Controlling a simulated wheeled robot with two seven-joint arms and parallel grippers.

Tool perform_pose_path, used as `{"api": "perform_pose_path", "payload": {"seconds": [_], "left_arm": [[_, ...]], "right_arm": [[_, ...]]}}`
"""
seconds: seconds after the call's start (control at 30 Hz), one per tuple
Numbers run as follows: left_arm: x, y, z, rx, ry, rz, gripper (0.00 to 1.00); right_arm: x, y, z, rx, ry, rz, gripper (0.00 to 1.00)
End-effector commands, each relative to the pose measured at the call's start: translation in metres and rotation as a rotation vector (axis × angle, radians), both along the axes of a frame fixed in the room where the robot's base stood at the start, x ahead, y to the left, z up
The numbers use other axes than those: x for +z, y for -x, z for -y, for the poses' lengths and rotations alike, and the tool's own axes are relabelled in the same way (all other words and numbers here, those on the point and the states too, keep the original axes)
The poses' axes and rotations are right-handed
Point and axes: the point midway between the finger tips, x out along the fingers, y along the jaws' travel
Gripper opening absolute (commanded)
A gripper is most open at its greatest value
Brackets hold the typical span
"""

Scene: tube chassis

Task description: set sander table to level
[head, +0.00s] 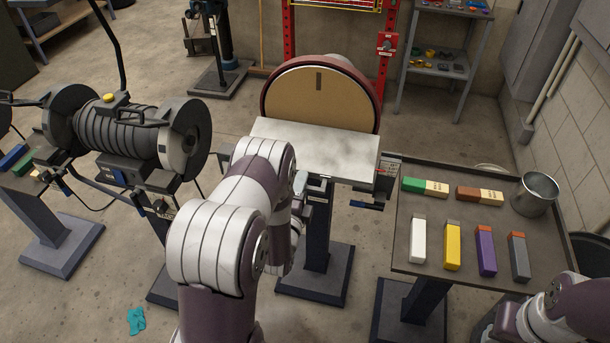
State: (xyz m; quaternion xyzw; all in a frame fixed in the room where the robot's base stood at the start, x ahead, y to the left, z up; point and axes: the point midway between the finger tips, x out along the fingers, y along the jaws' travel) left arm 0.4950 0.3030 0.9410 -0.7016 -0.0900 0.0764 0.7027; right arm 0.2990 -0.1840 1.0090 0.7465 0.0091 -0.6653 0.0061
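The disc sander has a round tan disc (318,98) in a dark red guard, on a dark pedestal (318,240). Its pale grey sander table (325,148) sits in front of the disc and seems to slope down toward me; the exact angle is hard to read. A small scale plate (388,168) and a blue-handled lever (366,205) are at the table's right end. My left gripper (300,184) is below the table's front edge, largely hidden by my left arm, so its fingers and any contact are unclear. My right arm shows at the lower right; its gripper is out of view.
A bench grinder (125,140) stands on the left. A dark tray table (410,262) on the right holds several coloured bars and a metal cup (534,194). A teal rag (137,321) lies on the floor. A red post with a switch (387,43) stands behind the sander.

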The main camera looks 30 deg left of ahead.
Motion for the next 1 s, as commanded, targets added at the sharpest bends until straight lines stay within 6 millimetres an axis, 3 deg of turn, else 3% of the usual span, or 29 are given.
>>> {"api": "perform_pose_path", "payload": {"seconds": [0.23, 0.27, 0.37, 0.57, 0.8, 1.0], "left_arm": [[0.0, 0.0, 0.0, 0.0, 0.0, 0.0, 0.35], [0.0, 0.0, 0.0, 0.0, 0.0, 0.0, 0.32], [0.0, 0.0, 0.0, 0.0, 0.0, 0.0, 0.0], [0.006, 0.0, 0.0, 0.0, 0.002, -0.007, 0.0], [0.042, 0.005, 0.001, 0.0, 0.028, -0.116, 0.0], [0.047, 0.006, 0.001, 0.0, 0.027, -0.114, 0.0]], "right_arm": [[0.0, 0.0, 0.0, 0.0, 0.0, 0.0, 0.38], [0.0, 0.0, 0.0, 0.0, 0.0, 0.0, 0.38], [0.0, 0.0, 0.0, 0.0, 0.0, 0.0, 0.38], [0.006, 0.0, 0.0, 0.0, 0.0, 0.0, 0.38], [0.054, 0.0, 0.0, 0.0, 0.0, 0.001, 0.38], [0.053, 0.0, 0.0, 0.0, 0.0, 0.0, 0.38]]}}
